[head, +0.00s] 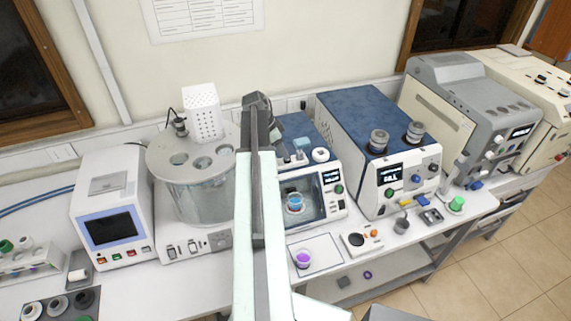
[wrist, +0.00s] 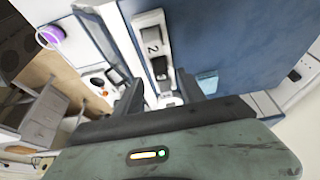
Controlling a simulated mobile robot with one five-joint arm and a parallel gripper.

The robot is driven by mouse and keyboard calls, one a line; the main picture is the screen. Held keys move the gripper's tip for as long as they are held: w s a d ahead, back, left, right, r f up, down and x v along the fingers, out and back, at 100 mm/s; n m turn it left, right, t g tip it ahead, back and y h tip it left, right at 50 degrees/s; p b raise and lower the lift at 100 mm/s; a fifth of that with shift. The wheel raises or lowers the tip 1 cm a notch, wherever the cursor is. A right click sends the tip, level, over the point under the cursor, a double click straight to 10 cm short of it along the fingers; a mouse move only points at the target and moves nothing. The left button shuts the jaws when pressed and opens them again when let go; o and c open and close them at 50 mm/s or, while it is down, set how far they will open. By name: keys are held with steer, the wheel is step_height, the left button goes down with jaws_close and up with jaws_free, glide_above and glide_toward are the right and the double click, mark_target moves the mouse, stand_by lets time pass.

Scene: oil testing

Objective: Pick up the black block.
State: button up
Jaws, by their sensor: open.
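My gripper (wrist: 160,86) shows in the wrist view with its two dark fingers apart and nothing between them in contact. A small black block (wrist: 160,68) lies ahead of the gap between the fingers, on a white piece marked "2" beside a blue surface. I cannot tell how far below the fingers it is. In the head view my arm reaches over the small blue-topped machine (head: 297,127), and my fingers and that block are hidden or too small to make out.
A larger blue-topped machine (head: 362,115) stands to the right and a round glass bath (head: 190,205) to the left. A purple-topped cup (head: 303,259) sits on the bench in front. Floor is clear at right.

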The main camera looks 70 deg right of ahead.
steer(key=b+x, duration=0.2)
steer(key=x, duration=0.2)
steer(key=shift+f+b, duration=0.1)
steer(key=shift+b, duration=0.25)
jaws_close()
steer(key=shift+r, duration=0.25)
